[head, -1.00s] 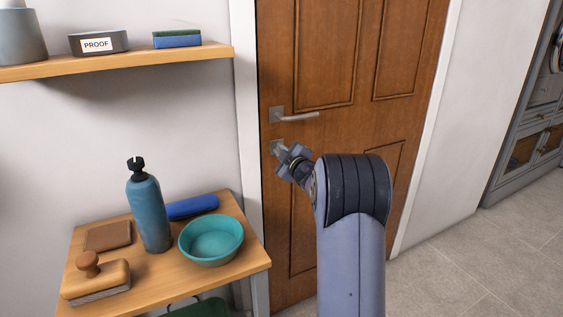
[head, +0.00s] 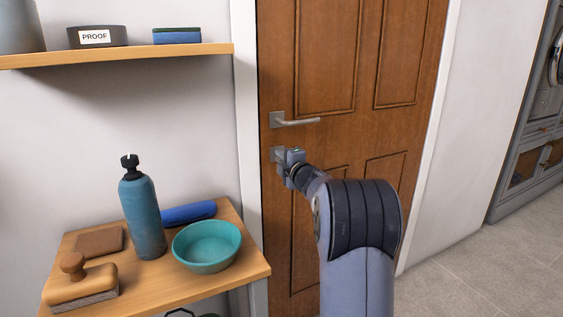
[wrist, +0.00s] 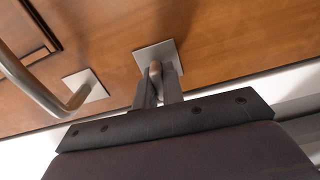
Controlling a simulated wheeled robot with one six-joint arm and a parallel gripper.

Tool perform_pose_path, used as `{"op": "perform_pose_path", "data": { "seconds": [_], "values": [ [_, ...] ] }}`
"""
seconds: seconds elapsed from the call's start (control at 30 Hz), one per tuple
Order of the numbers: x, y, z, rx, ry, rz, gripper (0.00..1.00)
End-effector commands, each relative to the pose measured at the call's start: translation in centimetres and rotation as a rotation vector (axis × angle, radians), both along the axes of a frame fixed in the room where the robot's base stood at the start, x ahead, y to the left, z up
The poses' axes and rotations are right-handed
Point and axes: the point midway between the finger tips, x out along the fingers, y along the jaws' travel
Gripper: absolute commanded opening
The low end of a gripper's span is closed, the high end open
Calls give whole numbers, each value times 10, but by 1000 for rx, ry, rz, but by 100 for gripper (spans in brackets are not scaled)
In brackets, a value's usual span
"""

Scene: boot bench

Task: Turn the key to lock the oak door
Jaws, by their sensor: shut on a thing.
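The oak door (head: 345,125) is shut in its white frame. Its lever handle (head: 298,121) sits above the square lock plate (head: 276,153), and the lever also shows at left in the wrist view (wrist: 45,92). My gripper (head: 286,156) is at the lock plate, below the handle. In the wrist view my gripper (wrist: 158,88) is shut on the key (wrist: 155,70), whose rounded grey end shows between the fingers against the lock plate (wrist: 157,56). The rest of the key is hidden.
A wooden bench (head: 235,272) at left holds a blue bottle (head: 143,215), a teal bowl (head: 207,247), a brush (head: 80,287) and a blue roll (head: 188,212). A shelf (head: 120,56) hangs above. The floor at right is clear.

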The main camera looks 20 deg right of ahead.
Motion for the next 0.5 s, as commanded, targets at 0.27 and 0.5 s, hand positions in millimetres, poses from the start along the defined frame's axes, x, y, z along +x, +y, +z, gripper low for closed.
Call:
{"op": "perform_pose_path", "data": {
  "seconds": [0.27, 0.5],
  "values": [
    [0, 0, -1, -10, 2, 1, 0],
    [0, 0, -1, -9, 2, 1, 14]
  ]
}}
